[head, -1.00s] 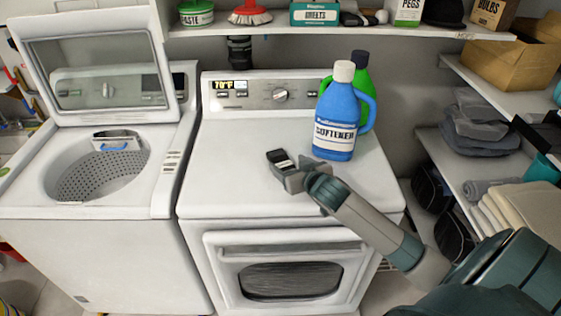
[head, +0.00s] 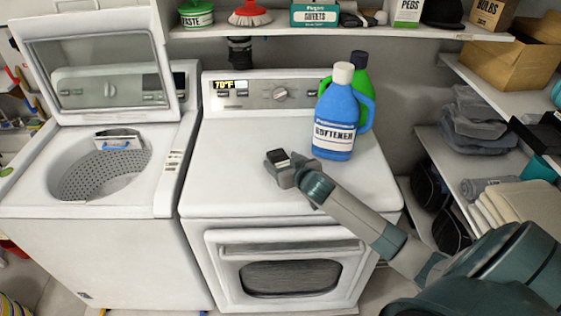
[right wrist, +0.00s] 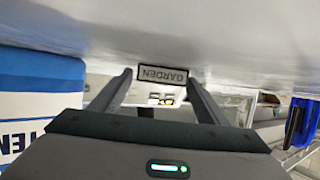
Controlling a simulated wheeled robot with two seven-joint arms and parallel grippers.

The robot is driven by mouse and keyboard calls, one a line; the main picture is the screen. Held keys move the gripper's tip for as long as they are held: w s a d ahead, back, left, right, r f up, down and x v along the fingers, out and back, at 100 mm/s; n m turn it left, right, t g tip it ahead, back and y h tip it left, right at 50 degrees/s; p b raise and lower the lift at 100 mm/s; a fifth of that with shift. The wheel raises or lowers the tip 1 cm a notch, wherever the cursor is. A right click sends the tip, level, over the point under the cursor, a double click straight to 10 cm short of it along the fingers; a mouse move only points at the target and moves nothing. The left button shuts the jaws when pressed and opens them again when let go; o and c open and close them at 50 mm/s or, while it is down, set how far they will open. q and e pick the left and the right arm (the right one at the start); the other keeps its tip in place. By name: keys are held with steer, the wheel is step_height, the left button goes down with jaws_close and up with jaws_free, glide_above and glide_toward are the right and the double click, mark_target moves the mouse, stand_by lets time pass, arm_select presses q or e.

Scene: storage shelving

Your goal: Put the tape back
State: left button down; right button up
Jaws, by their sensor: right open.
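I cannot make out the tape in either view. My right gripper (head: 279,158) is low over the white dryer top (head: 245,180), to the left of the blue softener bottle (head: 336,112). In the right wrist view its two fingers (right wrist: 158,75) are spread apart with no object clearly held between them. My left gripper is not in view.
A green bottle (head: 361,70) stands behind the blue one. The open washer (head: 100,175) is at left. A wall shelf (head: 280,32) with boxes runs above. Side shelves with folded cloths (head: 480,125) and a cardboard box (head: 515,60) are at right. The dryer top's left half is clear.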

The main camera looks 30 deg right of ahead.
mark_target(284, 163)
steer(key=c, duration=1.3)
steer(key=shift+r, duration=0.1)
steer(key=shift+r+b, duration=0.3)
steer(key=shift+r, duration=0.15)
steer(key=r, duration=0.1)
steer(key=r+b, duration=0.1)
steer(key=r, duration=0.1)
steer(key=shift+s+r, duration=0.1)
steer(key=shift+s, duration=0.2)
steer(key=s+d+r+b, duration=0.2)
steer(key=s+r, duration=0.4)
steer(key=s, duration=0.5)
steer(key=shift+r+b, duration=0.35)
steer(key=shift+b, duration=0.3)
